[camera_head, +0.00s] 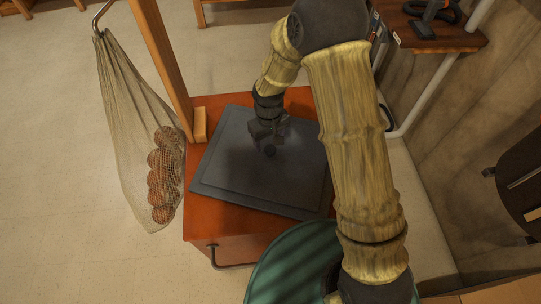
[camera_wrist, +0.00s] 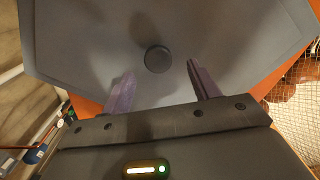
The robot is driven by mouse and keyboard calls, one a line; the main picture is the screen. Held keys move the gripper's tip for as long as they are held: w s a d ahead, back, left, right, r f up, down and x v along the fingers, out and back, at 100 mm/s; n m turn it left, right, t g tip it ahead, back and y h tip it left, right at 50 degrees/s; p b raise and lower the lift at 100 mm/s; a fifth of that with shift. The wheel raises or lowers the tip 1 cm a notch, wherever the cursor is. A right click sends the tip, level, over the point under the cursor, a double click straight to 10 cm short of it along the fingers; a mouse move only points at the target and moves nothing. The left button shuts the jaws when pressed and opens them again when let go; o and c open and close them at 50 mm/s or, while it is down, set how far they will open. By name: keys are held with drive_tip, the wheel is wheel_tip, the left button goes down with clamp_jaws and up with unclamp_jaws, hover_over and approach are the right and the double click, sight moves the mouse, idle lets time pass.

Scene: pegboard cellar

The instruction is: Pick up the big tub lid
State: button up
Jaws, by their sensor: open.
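The big tub lid (camera_head: 222,165) is a flat grey panel with a raised inner border, lying on an orange-red cabinet top. A dark round knob (camera_head: 270,151) stands on it. In the wrist view the lid (camera_wrist: 215,30) fills the upper part, with the knob (camera_wrist: 157,59) near the middle. My gripper (camera_head: 267,136) is over the lid close to the knob. In the wrist view my gripper (camera_wrist: 158,80) is open, its two purplish fingers apart, with the knob just beyond and between their tips. Nothing is between the fingers. I cannot tell the exact height above the lid.
The orange-red cabinet (camera_head: 215,222) has a dark handle at its front. A wooden post (camera_head: 165,70) rises at its left, beside a net bag of brown balls (camera_head: 162,180). A wall shelf (camera_head: 440,38) and white pipe are at the right. Open floor lies left.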

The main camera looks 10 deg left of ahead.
sight(270, 149)
drive_tip(key=shift+f, duration=0.1)
drive_tip(key=shift+s+d+f+p, duration=0.1)
drive_tip(key=shift+f+p, duration=0.1)
drive_tip(key=shift+f, duration=1.05)
drive_tip(key=shift+d+f+p, duration=0.1)
drive_tip(key=shift+f+p, duration=0.05)
drive_tip(key=shift+f, duration=1.1)
drive_tip(key=c, duration=1.2)
wheel_tip(270, 149, up, 10)
drive_tip(key=shift+r, duration=0.1)
drive_tip(key=shift+d, duration=0.1)
